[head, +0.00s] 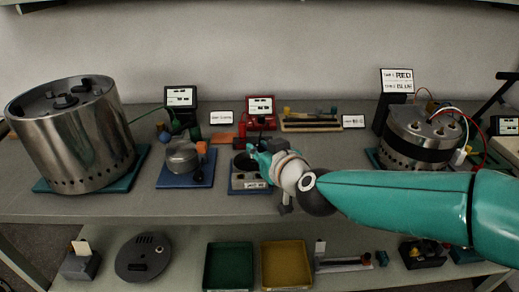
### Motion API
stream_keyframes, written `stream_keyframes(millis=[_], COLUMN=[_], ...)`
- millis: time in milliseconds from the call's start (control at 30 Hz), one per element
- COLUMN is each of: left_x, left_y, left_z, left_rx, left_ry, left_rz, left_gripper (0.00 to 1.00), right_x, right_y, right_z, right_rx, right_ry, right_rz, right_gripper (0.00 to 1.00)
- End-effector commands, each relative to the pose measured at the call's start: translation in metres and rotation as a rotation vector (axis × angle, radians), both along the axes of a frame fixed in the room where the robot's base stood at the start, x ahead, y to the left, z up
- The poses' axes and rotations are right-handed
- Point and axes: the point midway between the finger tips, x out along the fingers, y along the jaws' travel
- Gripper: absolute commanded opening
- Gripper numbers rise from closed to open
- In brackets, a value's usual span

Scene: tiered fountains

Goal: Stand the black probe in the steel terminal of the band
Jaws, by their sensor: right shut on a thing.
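The steel drum with a black band (418,137) stands at the right, with several terminals and wires on its top; I cannot tell which terminal is the band's steel one. My right gripper (262,158) reaches in from the right to the middle of the bench. It is over the small grey block (249,183) on a blue mat. It is shut on what seems to be the black probe, which is mostly hidden by the fingers and small in the picture. I cannot tell whether the probe still touches the block. My left gripper is not in view.
A large steel drum (75,140) stands on a teal mat at the left. A small steel pot (182,157) sits on a blue mat. A red meter (260,112) and a black meter (181,103) stand behind. The lower shelf holds green (229,264) and yellow (286,264) trays.

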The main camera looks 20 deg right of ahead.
Motion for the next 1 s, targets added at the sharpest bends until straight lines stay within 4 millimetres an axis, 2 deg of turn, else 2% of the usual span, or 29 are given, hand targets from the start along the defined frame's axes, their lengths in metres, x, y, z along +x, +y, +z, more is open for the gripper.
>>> stream_keyframes(millis=[767,800,933,967,1000], left_x=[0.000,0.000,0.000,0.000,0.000], left_y=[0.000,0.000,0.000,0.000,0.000], left_z=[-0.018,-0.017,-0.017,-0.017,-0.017], left_rx=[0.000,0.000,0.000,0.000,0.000], left_ry=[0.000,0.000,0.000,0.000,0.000], left_rz=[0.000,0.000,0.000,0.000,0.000], left_gripper=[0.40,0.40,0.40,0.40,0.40], right_x=[0.000,0.000,0.000,0.000,0.000], right_y=[0.000,0.000,0.000,0.000,0.000], right_z=[-0.021,-0.020,-0.020,-0.020,-0.020], right_rx=[0.000,0.000,0.000,0.000,0.000], right_ry=[0.000,0.000,0.000,0.000,0.000], right_rz=[0.000,0.000,0.000,0.000,0.000], right_gripper=[0.00,0.22,0.44,0.48,0.48])
